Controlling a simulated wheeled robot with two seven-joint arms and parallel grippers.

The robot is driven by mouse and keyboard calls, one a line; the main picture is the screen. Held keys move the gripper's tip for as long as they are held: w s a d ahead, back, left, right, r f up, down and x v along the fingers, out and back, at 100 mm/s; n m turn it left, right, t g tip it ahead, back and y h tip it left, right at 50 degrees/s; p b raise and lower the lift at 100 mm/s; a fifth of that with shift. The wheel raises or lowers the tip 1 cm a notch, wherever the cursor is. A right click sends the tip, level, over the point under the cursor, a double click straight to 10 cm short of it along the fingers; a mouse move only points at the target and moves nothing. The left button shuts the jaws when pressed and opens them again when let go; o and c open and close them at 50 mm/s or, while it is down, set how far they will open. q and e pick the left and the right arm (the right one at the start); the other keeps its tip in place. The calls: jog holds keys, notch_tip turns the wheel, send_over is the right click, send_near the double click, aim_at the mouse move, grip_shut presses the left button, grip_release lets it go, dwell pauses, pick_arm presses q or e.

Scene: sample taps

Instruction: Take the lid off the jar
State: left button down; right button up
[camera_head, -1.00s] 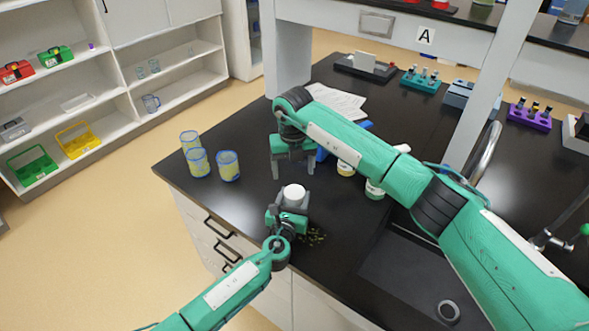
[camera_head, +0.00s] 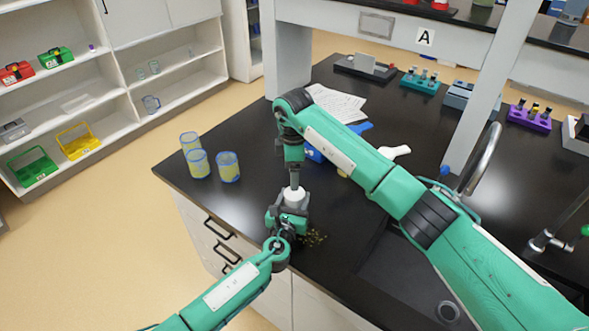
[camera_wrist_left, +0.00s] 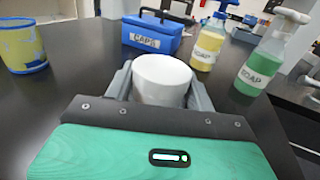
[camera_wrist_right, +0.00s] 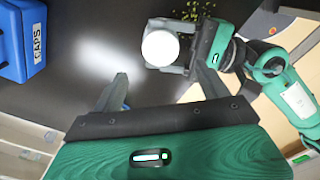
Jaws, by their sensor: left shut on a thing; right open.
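The jar shows as a white cylinder (camera_wrist_left: 161,82) in the left wrist view. Its round white lid (camera_head: 295,193) faces up in the head view and also shows in the right wrist view (camera_wrist_right: 160,48). My left gripper (camera_head: 288,214) is shut around the jar near the bench's front edge; its fingers sit on both sides of the jar in the left wrist view. My right gripper (camera_head: 295,179) points down just above the lid. Its two fingers are apart and empty (camera_wrist_right: 162,80), and the lid appears beyond them. The jar's lower body is hidden by the left gripper.
Several yellow-filled, blue-rimmed cups (camera_head: 228,167) stand at the bench's left. A blue CAPS box (camera_wrist_left: 153,36), a yellow soap bottle (camera_wrist_left: 208,45) and a green one (camera_wrist_left: 262,62) stand behind the jar. Small crumbs (camera_head: 314,238) lie beside it. The sink (camera_head: 395,270) is at the right.

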aim_at(295, 193)
jog(key=m, duration=0.7)
jog(key=shift+d+f+m, duration=0.1)
jog(key=shift+f+m, duration=0.05)
jog(key=shift+m, duration=0.25)
jog(key=shift+f, duration=3.9)
jog(key=c, duration=1.1)
jog(key=shift+o, duration=0.5)
jog(key=n, duration=0.4)
jog(key=shift+c, duration=0.2)
